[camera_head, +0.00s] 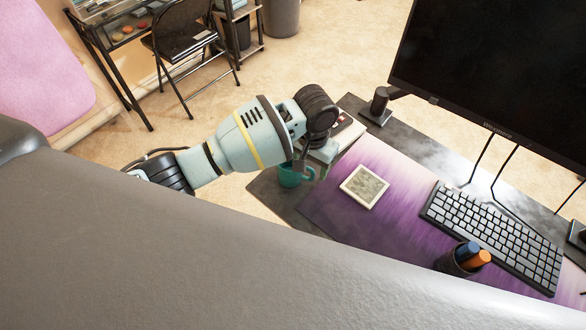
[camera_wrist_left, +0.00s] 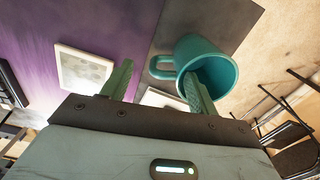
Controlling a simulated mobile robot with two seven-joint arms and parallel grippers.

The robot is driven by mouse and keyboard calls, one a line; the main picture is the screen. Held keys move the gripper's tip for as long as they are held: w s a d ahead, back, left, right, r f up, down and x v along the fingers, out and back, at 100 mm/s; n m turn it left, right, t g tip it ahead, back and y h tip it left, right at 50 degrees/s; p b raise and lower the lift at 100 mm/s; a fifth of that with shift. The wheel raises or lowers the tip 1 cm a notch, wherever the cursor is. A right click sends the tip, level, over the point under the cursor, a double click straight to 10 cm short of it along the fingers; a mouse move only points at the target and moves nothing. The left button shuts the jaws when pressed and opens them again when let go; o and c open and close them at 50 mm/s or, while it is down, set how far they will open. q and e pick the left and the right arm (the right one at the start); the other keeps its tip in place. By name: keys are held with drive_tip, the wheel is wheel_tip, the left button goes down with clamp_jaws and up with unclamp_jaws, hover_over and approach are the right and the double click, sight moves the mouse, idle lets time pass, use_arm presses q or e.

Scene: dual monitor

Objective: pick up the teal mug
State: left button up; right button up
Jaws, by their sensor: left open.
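The teal mug (camera_head: 289,177) stands near the left end of the desk, partly hidden by my left gripper (camera_head: 303,165) in the head view. In the left wrist view the mug (camera_wrist_left: 215,52) is close, with its opening facing the camera and its handle toward the picture's left. My left gripper (camera_wrist_left: 160,84) is open, with nothing clamped. One finger overlaps the mug's opening; I cannot tell whether it is inside. The other finger is apart from the mug, and the handle shows between the two fingers. My right gripper is not in view.
A white framed square (camera_head: 364,187) lies on the purple mat (camera_head: 400,195) beside the mug. A keyboard (camera_head: 495,235), a dark pen cup (camera_head: 455,262) and a large monitor (camera_head: 500,65) are to the right. A folding chair (camera_head: 185,40) stands on the floor behind.

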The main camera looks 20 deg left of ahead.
use_arm(q)
drive_tip(key=shift+w+a+f+b, duration=0.1)
drive_tip(key=shift+f+b, duration=0.1)
drive_tip(key=shift+f, duration=1.1)
drive_tip(key=shift+w+a+f+b, duration=0.1)
drive_tip(key=shift+f+b, duration=0.1)
drive_tip(key=shift+f, duration=1.05)
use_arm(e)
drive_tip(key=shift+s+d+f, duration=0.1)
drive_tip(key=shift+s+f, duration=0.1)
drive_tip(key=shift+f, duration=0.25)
use_arm(q)
drive_tip(key=shift+c, duration=0.8)
drive_tip(key=c, duration=1.1)
wheel_tip(320, 180, up, 9)
drive_tip(key=shift+f+p, duration=0.1)
drive_tip(key=shift+p, duration=0.65)
drive_tip(key=shift+r, duration=0.7)
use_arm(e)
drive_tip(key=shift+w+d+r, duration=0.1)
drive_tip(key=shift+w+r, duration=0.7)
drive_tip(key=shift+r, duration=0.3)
